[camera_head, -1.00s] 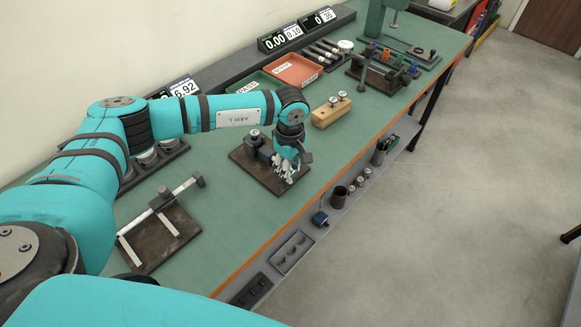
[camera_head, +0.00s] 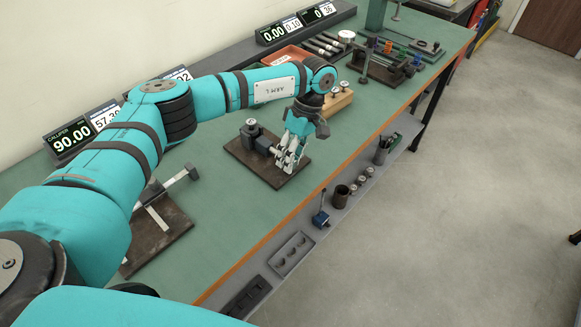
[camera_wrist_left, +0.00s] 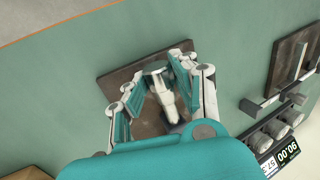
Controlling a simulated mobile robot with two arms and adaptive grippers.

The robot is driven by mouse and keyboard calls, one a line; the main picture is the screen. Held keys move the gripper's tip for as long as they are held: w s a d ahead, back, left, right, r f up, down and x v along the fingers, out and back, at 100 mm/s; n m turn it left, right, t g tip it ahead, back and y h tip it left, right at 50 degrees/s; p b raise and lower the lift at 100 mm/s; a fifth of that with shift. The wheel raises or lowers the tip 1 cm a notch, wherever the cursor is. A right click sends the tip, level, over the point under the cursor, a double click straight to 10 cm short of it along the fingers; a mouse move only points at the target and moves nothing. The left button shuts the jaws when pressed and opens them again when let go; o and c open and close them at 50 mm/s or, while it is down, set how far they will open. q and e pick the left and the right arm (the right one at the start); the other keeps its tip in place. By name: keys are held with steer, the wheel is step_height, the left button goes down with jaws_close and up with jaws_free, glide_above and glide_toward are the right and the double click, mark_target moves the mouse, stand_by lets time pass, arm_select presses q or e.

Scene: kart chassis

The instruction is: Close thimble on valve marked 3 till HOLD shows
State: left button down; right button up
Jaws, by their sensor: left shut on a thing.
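A dark fixture (camera_head: 250,134) with an upright post and round top stands on a dark square plate (camera_head: 250,162) on the green bench. My left gripper (camera_head: 288,158) points down over the right side of this plate, beside the fixture. In the left wrist view its fingers (camera_wrist_left: 163,92) are shut around a pale cylindrical part (camera_wrist_left: 166,100), which looks like the thimble. The fingers hide much of it. I cannot read a 3 on the fixture, and no HOLD text is legible. My right gripper is not in view.
A caliper stand (camera_head: 165,222) is at the left. A display (camera_head: 70,140) reads 90.00; another (camera_head: 272,34) reads 0.00. A wooden block (camera_head: 338,103) and red tray (camera_head: 288,56) lie behind my gripper. A lower shelf (camera_head: 300,240) holds small items.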

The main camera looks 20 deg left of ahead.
arm_select(q)
steer(key=shift+w+d+f+g+b, duration=0.1)
steer(key=shift+w+f+g+b, duration=0.1)
steer(key=shift+g+b, duration=0.45)
steer(key=shift+r+g+y+b, duration=0.15)
steer(key=shift+g+y+b, duration=0.3)
steer(key=shift+b, duration=0.3)
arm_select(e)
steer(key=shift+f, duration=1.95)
arm_select(q)
steer(key=c, duration=1)
jaws_free()
